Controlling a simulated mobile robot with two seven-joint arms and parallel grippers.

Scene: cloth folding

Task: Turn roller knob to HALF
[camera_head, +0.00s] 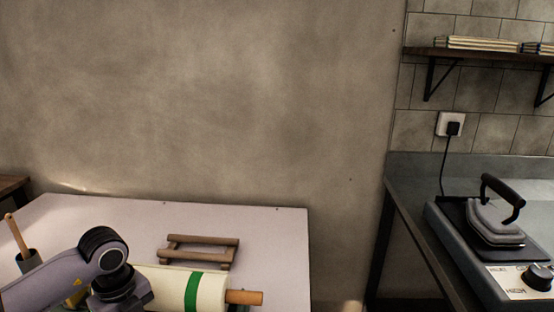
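A cream roller (165,284) with a green band (193,291) lies across the front of the pale table. An orange-brown wooden end (244,297) sticks out at its right; I cannot tell if this is the roller knob. No HALF mark is readable on it. My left arm comes in from the left and bends down in front of the roller's left part, hiding it. My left gripper's fingers are not visible. My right gripper is out of view.
A wooden rack (203,240) lies behind the roller on the table (95,212). A cup with a stick (17,236) stands at left. On the right counter, an iron (497,222) rests on a unit with a black dial (538,276). The table's back right is clear.

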